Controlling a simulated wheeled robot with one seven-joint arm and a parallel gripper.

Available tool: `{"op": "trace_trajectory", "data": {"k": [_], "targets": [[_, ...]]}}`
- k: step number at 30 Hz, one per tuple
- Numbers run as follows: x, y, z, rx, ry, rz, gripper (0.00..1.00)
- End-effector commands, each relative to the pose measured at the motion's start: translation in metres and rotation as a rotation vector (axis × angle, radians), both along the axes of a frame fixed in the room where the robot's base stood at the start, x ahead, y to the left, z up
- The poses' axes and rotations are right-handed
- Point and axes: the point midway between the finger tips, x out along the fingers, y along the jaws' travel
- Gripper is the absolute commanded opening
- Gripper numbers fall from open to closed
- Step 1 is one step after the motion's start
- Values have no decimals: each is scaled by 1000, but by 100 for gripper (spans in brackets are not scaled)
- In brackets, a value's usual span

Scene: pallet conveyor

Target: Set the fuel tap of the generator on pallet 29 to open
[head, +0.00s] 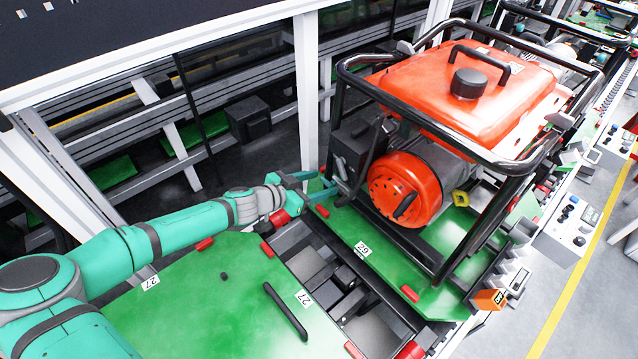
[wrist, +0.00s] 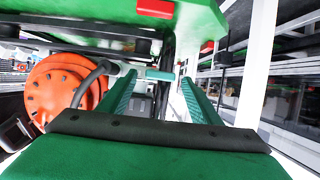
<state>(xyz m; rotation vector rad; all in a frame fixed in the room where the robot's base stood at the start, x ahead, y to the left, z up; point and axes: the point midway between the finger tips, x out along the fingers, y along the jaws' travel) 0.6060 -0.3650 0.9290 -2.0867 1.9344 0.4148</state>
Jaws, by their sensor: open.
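The generator (head: 470,95) has an orange-red tank, a black tube frame and a round orange housing, and stands on green pallet 29 (head: 345,232). My gripper (head: 318,184) is open at the generator's left end, low beside the frame. In the wrist view, my gripper (wrist: 156,92) shows two teal fingers apart, with the round orange housing (wrist: 58,92) to their left. A small grey part (head: 342,172) sits just beyond the fingers at the generator's end.
A white post (head: 307,90) stands close behind my gripper. The generator's tube frame rises beside the fingers. Control boxes (head: 570,222) line the right side.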

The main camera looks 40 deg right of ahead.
Motion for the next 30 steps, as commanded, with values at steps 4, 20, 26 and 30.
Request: {"op": "trace_trajectory", "data": {"k": [4, 20, 26, 30], "targets": [[0, 0, 0, 0, 0, 0, 36], [-3, 0, 2, 10, -133, 0, 17], [-3, 0, 2, 10, -132, -1, 17], [-3, 0, 2, 10, -131, 0, 58]]}}
